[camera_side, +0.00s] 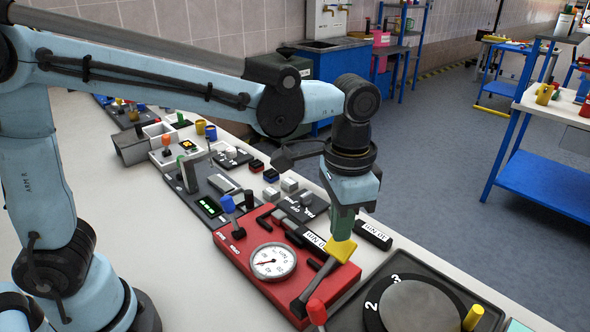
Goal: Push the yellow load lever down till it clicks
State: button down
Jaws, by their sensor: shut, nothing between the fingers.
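The yellow load lever tip (341,250) sits on a dark arm that slopes down toward the front of the red box (247,243). A round white dial gauge (273,261) with a red needle is set in the box's top, left of the lever. My gripper (342,227) points downward with its fingers shut and empty. Its greenish fingertips are right above the yellow tip and overlap its upper edge in this view. I cannot tell whether they touch it. My gripper hides part of the area behind the lever.
Black weights marked 10 N (372,235) lie behind. The white bench is clear at left.

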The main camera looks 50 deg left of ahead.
dwell(0.4)
notch_tip(320, 180, up, 7)
dwell(0.7)
jog(key=s+a+f+n+t, duration=0.2)
jog(key=a+f+n+t, duration=0.1)
jog(key=a, duration=0.5)
jog(key=s+a+f+n+t, duration=0.3)
jog(key=a+f+t, duration=0.1)
jog(key=a, duration=0.5)
jog(key=shift+s+f, duration=0.2)
jog(key=shift+f, duration=0.15)
